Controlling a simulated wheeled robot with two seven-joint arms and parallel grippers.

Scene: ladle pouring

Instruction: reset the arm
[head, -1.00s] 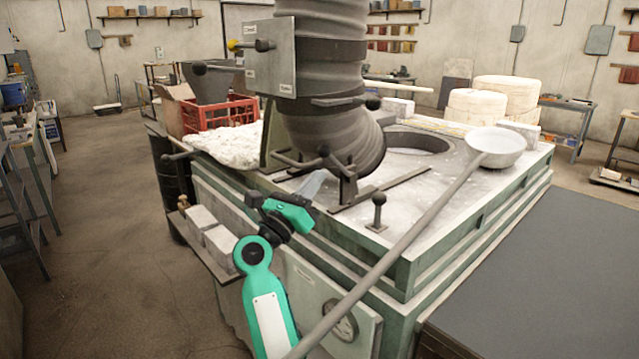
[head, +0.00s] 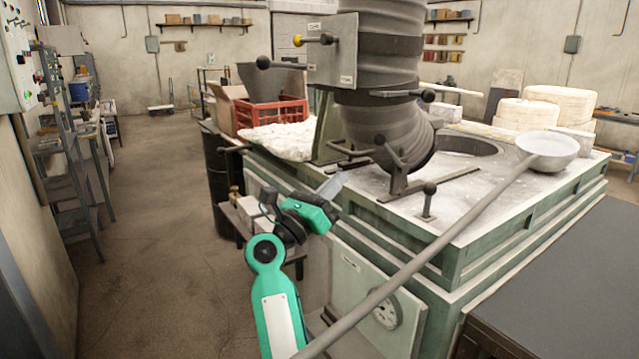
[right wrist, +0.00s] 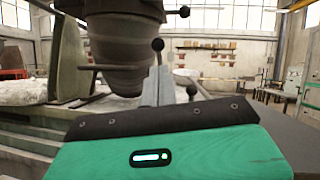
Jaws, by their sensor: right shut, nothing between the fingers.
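My right gripper (head: 332,187) is shut and empty at the end of my green right arm. It is in front of the furnace's near edge, below the big dark ribbed duct (head: 388,122). Its grey fingers also show in the right wrist view (right wrist: 157,88), close together, with the duct behind them. The ladle (head: 548,147) has its pale bowl over the far right of the furnace top, and its long grey handle slants down to the bottom of the head view. The gripper is apart from the handle. My left gripper is not in view.
The green furnace (head: 480,255) has a round opening (head: 468,146) and short levers on top. A red crate (head: 272,113) stands at its left, above a black barrel (head: 218,180). A dark flat surface (head: 570,280) is at the right. The floor (head: 150,230) at the left is clear.

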